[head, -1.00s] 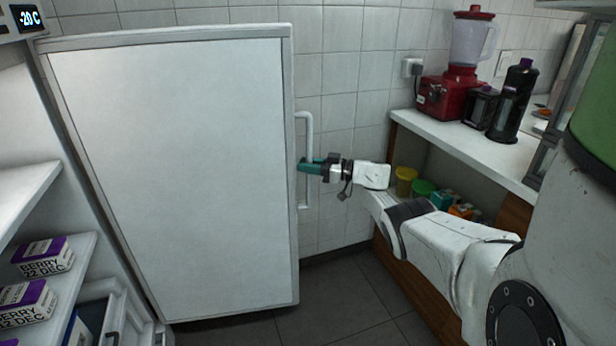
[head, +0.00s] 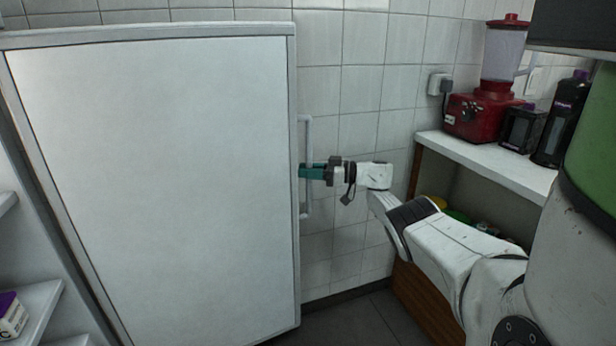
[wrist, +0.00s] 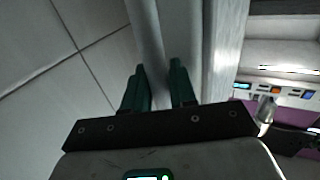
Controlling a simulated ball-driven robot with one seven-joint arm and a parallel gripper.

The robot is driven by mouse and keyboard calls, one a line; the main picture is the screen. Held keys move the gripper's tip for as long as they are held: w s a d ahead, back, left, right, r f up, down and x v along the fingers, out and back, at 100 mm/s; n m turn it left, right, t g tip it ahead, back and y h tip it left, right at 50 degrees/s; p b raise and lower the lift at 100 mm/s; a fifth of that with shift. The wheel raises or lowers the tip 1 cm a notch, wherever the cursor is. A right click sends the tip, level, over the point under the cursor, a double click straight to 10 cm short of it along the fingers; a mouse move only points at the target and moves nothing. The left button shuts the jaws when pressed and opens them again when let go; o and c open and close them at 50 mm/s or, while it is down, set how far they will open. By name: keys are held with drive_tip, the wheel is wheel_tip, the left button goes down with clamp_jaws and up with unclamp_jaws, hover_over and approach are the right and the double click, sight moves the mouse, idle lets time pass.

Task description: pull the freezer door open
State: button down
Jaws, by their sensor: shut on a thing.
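The freezer door (head: 160,180) is a large white panel filling the left half of the head view. It stands swung open, with the freezer's shelf (head: 35,310) showing past its left edge. A white vertical bar handle (head: 308,135) sticks out at the door's right edge. My gripper (head: 305,171), with teal fingers, is shut on the handle about midway along it. In the wrist view the handle (wrist: 148,35) runs between the two dark green fingers (wrist: 160,78). The fingertips are partly hidden behind the door edge in the head view.
A white counter (head: 480,158) at right holds a red blender (head: 485,112) and dark bottles (head: 565,115). Its wooden side (head: 412,278) stands near my arm. A tiled wall (head: 370,110) is behind the handle. Bare dark floor (head: 365,322) shows below. A berry box (head: 10,315) sits at lower left.

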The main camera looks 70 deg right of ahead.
drive_tip(key=shift+d+r, duration=0.15)
drive_tip(key=c, duration=1.2)
unclamp_jaws()
drive_tip(key=shift+s, duration=0.15)
drive_tip(key=shift+o, duration=0.6)
drive_tip(key=s+d, duration=0.2)
drive_tip(key=s, duration=0.8)
drive_tip(key=shift+s, duration=0.25)
